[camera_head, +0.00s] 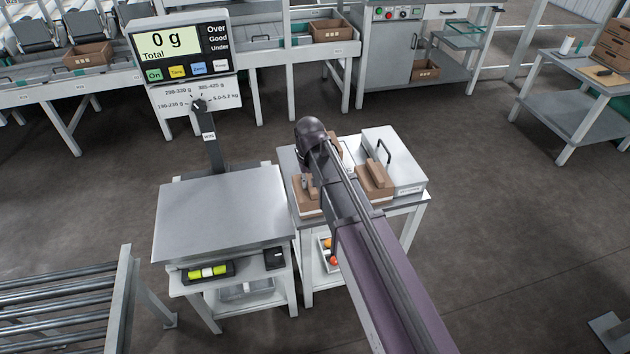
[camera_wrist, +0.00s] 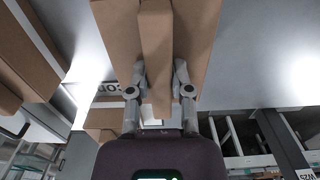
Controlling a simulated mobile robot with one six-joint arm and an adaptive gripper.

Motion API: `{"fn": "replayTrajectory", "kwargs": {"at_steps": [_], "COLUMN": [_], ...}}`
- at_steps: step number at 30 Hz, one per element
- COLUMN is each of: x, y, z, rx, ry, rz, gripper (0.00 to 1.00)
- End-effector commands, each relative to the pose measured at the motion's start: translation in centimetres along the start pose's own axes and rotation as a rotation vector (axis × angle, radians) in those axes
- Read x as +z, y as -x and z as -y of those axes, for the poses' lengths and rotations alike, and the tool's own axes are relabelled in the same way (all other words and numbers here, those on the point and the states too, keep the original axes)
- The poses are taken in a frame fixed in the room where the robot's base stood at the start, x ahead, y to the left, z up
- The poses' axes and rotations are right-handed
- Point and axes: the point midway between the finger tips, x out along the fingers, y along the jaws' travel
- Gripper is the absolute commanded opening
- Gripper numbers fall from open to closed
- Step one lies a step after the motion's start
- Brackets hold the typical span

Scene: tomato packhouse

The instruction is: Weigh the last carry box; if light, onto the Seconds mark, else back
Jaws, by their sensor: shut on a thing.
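In the wrist view my gripper (camera_wrist: 158,78) is shut on the upright handle of a brown carry box (camera_wrist: 207,35). Whether the box touches the surface below cannot be told. In the head view my arm hides most of my gripper and part of the side table (camera_head: 413,199). Brown carry boxes show there, one left of my arm (camera_head: 306,203) and one right of it (camera_head: 375,184). The scale's bare steel platform (camera_head: 220,215) stands left of the table. Its display (camera_head: 167,41) reads 0 g. I cannot make out a Seconds mark.
A grey lidded case (camera_head: 397,160) with a black handle fills the table's right side. The scale post (camera_head: 210,140) rises behind the platform. A roller conveyor (camera_head: 60,305) lies at front left. Other brown boxes (camera_wrist: 30,55) are close to my gripper in the wrist view.

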Motion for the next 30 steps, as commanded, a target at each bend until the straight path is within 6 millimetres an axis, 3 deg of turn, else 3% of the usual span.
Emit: {"fn": "replayTrajectory", "kwargs": {"at_steps": [13, 14, 17, 18, 26, 28, 30], "x": [0.00, 0.00, 0.00, 0.00, 0.00, 0.00, 0.00], "y": [-0.53, -0.48, -0.46, -0.46, -0.46, -0.47, -0.47], "z": [0.02, 0.02, 0.02, 0.02, 0.01, 0.01, 0.01], "rx": [0.000, 0.000, 0.000, 0.000, 0.000, 0.000, 0.000], "ry": [0.000, 0.000, 0.000, 0.000, 0.000, 0.000, 0.000], "rz": [0.000, 0.000, 0.000, 0.000, 0.000, 0.000, 0.000], "gripper": [0.00, 0.34, 0.64, 0.68, 0.68, 0.50, 0.45]}}
